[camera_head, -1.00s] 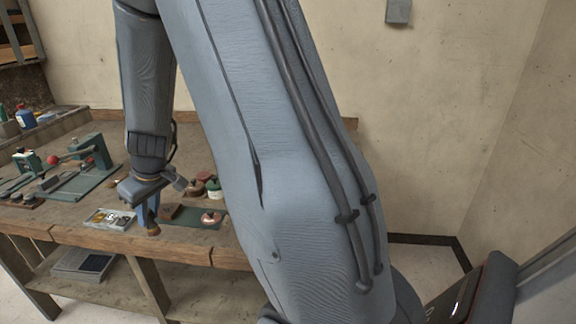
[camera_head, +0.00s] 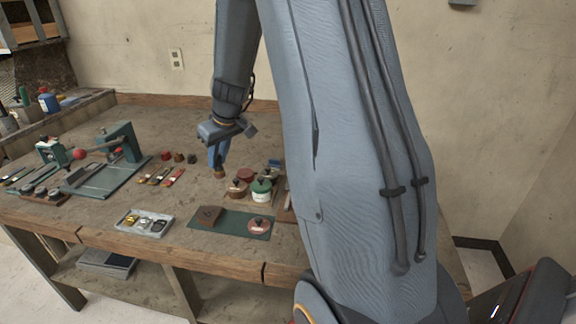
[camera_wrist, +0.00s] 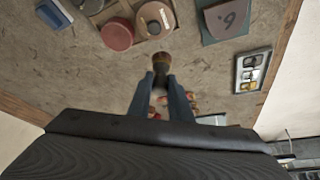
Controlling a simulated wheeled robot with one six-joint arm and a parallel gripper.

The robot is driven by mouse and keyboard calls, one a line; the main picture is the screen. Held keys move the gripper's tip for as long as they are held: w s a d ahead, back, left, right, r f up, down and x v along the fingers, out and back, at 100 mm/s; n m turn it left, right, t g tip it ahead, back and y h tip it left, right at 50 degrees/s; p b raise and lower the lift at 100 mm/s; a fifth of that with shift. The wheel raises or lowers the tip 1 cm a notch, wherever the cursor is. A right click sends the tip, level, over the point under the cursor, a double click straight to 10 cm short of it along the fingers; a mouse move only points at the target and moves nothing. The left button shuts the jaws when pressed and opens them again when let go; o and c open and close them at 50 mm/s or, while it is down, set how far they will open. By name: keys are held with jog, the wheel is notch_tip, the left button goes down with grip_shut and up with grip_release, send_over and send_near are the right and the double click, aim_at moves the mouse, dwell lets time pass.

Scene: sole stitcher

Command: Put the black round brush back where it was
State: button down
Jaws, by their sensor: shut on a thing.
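My gripper (camera_head: 218,160) is above the workbench, pointing down, with its fingers shut on a small round brush (camera_head: 219,173). The brush looks brown with a dark part; its black colour is not clear at this size. In the wrist view the brush (camera_wrist: 161,63) sticks out beyond the fingertips (camera_wrist: 160,82). It is above bare bench top, left of the round tins. Behind it to the left, several small round items stand in a row, among them a red one (camera_head: 166,156) and a dark one (camera_head: 192,158). Which place belongs to the brush cannot be told.
A brown tin (camera_head: 236,189) and a green-lidded tin (camera_head: 261,190) stand close on the right. A green clamp device (camera_head: 121,143) stands left.

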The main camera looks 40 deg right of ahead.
jog(key=s+d+r+m+h+b, duration=0.1)
jog(key=d+r+m+b, duration=0.2)
jog(key=d, duration=2.4)
jog(key=f+p, duration=0.1)
jog(key=f, duration=0.2)
jog(key=f+p, duration=0.1)
jog(key=f, duration=0.2)
jog(key=f+p, duration=0.1)
jog(key=f, duration=0.1)
jog(key=shift+s+f, duration=0.25)
jog(key=shift+f, duration=0.25)
jog(key=shift+f, duration=0.2)
jog(key=c, duration=1.6)
grip_release()
jog(key=shift+r, duration=0.2)
